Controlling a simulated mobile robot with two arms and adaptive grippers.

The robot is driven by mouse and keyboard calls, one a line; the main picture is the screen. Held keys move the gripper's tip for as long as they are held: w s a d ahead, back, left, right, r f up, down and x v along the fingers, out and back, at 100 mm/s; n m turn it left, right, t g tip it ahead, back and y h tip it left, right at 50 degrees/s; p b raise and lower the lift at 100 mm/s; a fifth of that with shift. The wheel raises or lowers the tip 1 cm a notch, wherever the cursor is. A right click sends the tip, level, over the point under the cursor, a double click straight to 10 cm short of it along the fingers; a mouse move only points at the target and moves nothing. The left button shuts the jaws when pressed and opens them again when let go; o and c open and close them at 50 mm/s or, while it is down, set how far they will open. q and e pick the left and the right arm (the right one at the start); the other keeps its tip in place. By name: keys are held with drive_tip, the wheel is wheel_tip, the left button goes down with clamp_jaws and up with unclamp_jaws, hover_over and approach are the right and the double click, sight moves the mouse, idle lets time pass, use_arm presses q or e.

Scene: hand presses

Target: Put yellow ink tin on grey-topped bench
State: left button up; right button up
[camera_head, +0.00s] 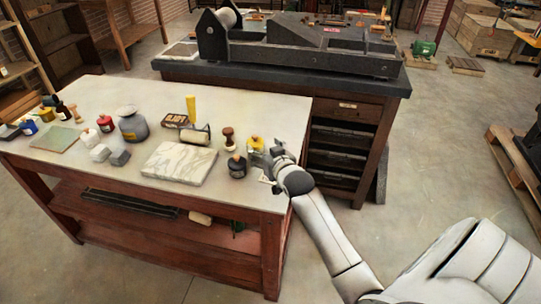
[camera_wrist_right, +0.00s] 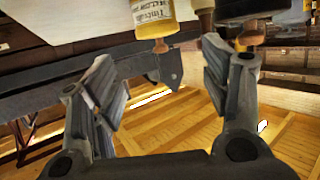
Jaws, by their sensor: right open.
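The yellow ink tin (camera_head: 255,144) stands near the right end of the pale-topped table (camera_head: 75,97). My right gripper (camera_head: 270,157) is beside the tin on its right, near the table's right edge. In the right wrist view the tin (camera_wrist_right: 155,17) appears at the top with a printed label, beyond the spread fingers of my right gripper (camera_wrist_right: 160,68). The fingers are open and empty; I cannot tell whether they touch the tin. The grey-topped bench (camera_head: 390,86) stands behind the table, with a large press on it. My left gripper is not in view.
A black tin (camera_head: 236,166) and a brown-handled tool (camera_head: 229,137) stand left of the yellow tin. A marble slab (camera_head: 180,163), a roller (camera_head: 196,133) and a grey jar (camera_head: 132,127) are farther left. The bench's front right strip looks clear.

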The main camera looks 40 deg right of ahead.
drive_tip(key=shift+v, duration=2.25)
drive_tip(key=shift+f, duration=0.1)
